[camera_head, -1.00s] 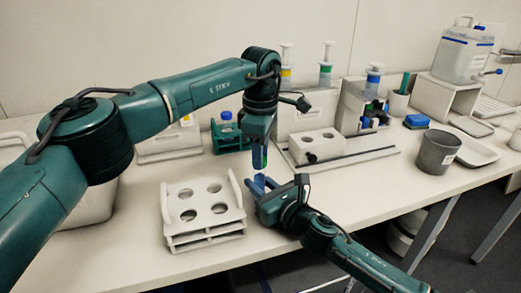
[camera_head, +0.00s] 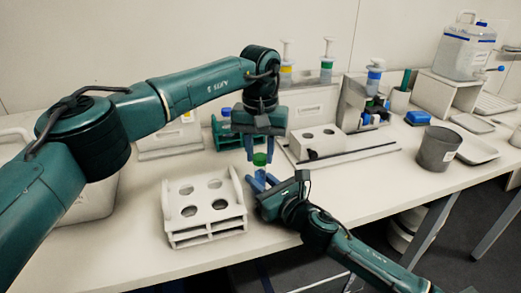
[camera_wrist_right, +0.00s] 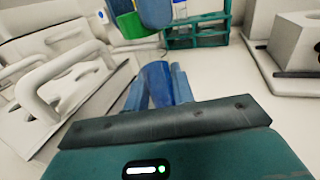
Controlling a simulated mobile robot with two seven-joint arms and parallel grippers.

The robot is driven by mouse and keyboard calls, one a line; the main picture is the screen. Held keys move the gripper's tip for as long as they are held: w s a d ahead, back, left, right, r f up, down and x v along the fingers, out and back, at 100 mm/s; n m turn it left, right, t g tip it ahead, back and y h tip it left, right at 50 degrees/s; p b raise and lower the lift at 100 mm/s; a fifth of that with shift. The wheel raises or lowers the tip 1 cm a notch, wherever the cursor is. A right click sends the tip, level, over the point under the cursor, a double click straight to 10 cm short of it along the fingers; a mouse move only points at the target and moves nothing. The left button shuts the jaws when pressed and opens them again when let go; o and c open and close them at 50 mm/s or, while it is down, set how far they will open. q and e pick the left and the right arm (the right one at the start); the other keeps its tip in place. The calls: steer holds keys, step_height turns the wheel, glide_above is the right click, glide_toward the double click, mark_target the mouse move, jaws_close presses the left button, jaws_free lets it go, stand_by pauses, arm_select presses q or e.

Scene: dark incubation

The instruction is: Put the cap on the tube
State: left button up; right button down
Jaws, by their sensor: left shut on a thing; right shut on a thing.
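My left gripper (camera_head: 260,151) points down, shut on the green cap (camera_head: 260,158). In the right wrist view, the cap (camera_wrist_right: 133,29) sits between the blue fingers of the left gripper at the top. My right gripper (camera_head: 263,180) is shut on a blue translucent tube (camera_wrist_right: 157,83), which stands roughly upright between its fingers. The cap is above the tube; in the right wrist view a gap shows between them, with the cap a little to the left. The tube's lower part is hidden by the right gripper.
A white rack (camera_head: 206,221) with round holes stands left of the grippers, close by. A teal rack (camera_head: 228,141) is behind. A white block with holes (camera_head: 317,143) is at right, and a dark grey cup (camera_head: 437,149) is further right. Open table lies right of the grippers.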

arm_select(q)
steer(key=m, duration=0.3)
steer(key=o, duration=0.9)
steer(key=shift+o, duration=0.2)
steer(key=shift+r, duration=0.1)
steer(key=shift+r, duration=2.15)
steer(key=shift+c, duration=0.4)
